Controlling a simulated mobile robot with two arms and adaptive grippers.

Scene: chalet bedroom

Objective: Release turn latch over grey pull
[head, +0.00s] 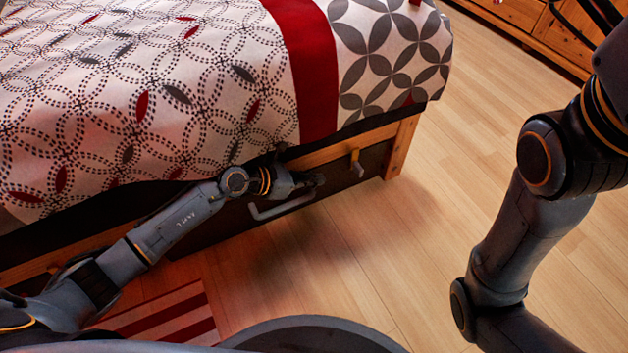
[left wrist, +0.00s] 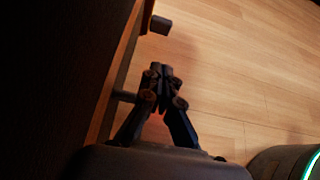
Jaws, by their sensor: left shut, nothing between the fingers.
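A dark drawer front (head: 222,226) sits low in the side of the bed, with a grey pull (head: 282,208) on it. A small turn latch (head: 356,163) sticks out from the wooden rail right of the pull; a block that looks like it shows in the left wrist view (left wrist: 160,25). My left gripper (head: 318,181) is shut and empty, close to the drawer front above the pull's right end, left of that latch. In the left wrist view its fingers (left wrist: 161,72) are together. A short stub (left wrist: 124,96) beside them is too dark to identify. My right gripper is out of view.
The patterned bedspread (head: 120,100) hangs over the wooden rail (head: 340,148) above the drawer. A bed leg (head: 401,148) stands at the corner. Bare wooden floor (head: 400,260) is clear in front. A red striped rug (head: 175,315) lies near my base.

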